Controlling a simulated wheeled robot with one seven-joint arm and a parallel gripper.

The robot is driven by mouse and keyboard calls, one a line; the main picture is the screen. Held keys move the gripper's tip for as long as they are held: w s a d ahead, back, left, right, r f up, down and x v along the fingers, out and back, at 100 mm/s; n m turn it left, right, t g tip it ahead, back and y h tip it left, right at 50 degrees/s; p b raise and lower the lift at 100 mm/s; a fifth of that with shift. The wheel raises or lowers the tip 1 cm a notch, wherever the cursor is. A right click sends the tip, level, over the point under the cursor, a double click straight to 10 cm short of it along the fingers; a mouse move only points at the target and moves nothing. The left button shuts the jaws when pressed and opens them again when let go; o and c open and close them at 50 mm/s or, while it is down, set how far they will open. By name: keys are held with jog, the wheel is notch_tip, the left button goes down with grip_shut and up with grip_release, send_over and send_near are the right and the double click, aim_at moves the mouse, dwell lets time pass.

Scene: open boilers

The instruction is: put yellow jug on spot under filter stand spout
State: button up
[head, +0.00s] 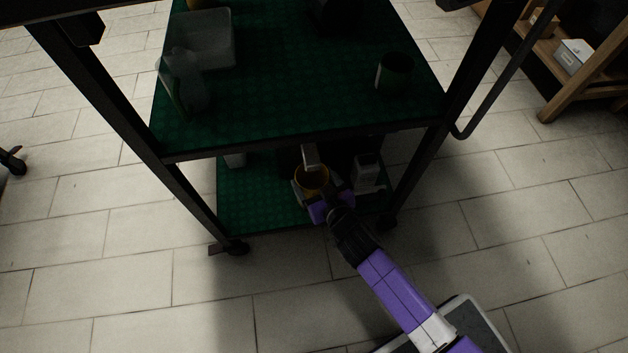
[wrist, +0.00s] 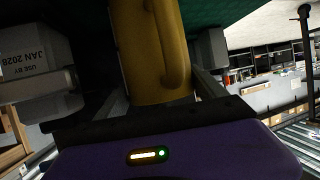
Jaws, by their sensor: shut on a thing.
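The yellow jug (head: 312,178) is on or just above the lower green shelf of the cart, with its round rim facing up. It also shows in the wrist view (wrist: 140,50), with its handle on the right side. My gripper (head: 318,196) reaches in from the front and is shut on the jug. A pale grey upright piece (head: 310,156), which looks like the filter stand's spout, appears just behind and over the jug's rim. The stand's body is dark and hard to make out. The spot under the spout is hidden by the jug and my gripper.
A grey-white carton (head: 366,168) stands close right of the jug; a box with date print (wrist: 38,60) is at left in the wrist view. The upper shelf (head: 290,100) overhangs, carrying a clear bin (head: 207,38) and a dark green pot (head: 394,70). Cart posts flank both sides.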

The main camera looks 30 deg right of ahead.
jog(key=shift+f, duration=0.1)
jog(key=o, duration=2)
jog(key=s+r+p, duration=0.1)
jog(key=s+r, duration=0.3)
jog(key=s, duration=0.5)
jog(key=s+a+r+y+p, duration=0.1)
jog(key=s+r, duration=0.3)
jog(key=s, duration=0.4)
jog(key=s+r+p, duration=0.1)
jog(key=s+r, duration=0.3)
jog(key=s, duration=0.5)
jog(key=shift+n+t, duration=0.3)
jog(key=shift+t, duration=0.4)
jog(key=s+r, duration=0.2)
jog(key=r, duration=0.2)
jog(key=s+r, duration=0.3)
jog(key=r, duration=0.2)
jog(key=s+r, duration=0.3)
jog(key=r, duration=0.2)
jog(key=shift+s+d, duration=0.15)
jog(key=shift+d, duration=0.15)
